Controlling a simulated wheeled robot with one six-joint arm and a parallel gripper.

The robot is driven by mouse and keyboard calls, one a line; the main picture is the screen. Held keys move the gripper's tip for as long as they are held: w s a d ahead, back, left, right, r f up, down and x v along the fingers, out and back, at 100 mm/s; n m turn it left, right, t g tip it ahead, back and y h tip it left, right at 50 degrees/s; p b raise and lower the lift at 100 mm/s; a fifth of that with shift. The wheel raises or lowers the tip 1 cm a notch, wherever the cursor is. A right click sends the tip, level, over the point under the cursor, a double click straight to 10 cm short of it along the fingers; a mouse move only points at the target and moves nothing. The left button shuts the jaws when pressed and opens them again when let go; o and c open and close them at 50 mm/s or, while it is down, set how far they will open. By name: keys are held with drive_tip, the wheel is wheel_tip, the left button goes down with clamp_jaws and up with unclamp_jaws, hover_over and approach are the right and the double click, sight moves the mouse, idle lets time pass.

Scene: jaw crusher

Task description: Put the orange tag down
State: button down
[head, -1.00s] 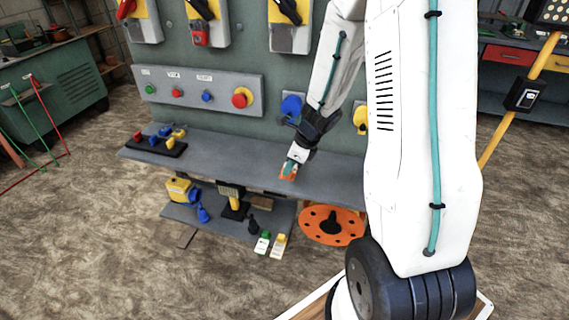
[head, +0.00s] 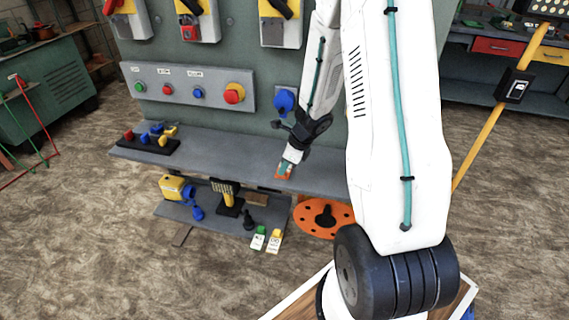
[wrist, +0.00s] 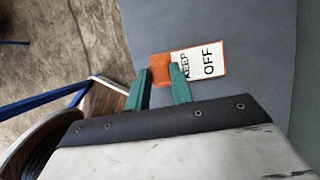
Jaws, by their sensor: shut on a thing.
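The orange tag (head: 283,174) is at my gripper (head: 287,169), at the grey shelf (head: 225,150) under the control panel. In the wrist view the tag (wrist: 210,62) shows an orange end and a white face reading "KEEP OFF". The green fingers of my gripper (wrist: 161,72) are shut on its orange end, and the white part sticks out to the right. The tag lies flat over the grey surface (wrist: 240,25); I cannot tell whether it touches it.
A black rack (head: 150,143) with coloured padlocks stands at the shelf's left end. A red button (head: 234,93) and a blue knob (head: 285,101) are above the shelf. A lower shelf (head: 215,218) holds a yellow-blue device, other items and white tags. The upper shelf's middle is clear.

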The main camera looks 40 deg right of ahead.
drive_tip(key=shift+f, duration=0.15)
drive_tip(key=c, duration=1.2)
unclamp_jaws()
drive_tip(key=shift+f, duration=0.1)
drive_tip(key=shift+c, duration=0.2)
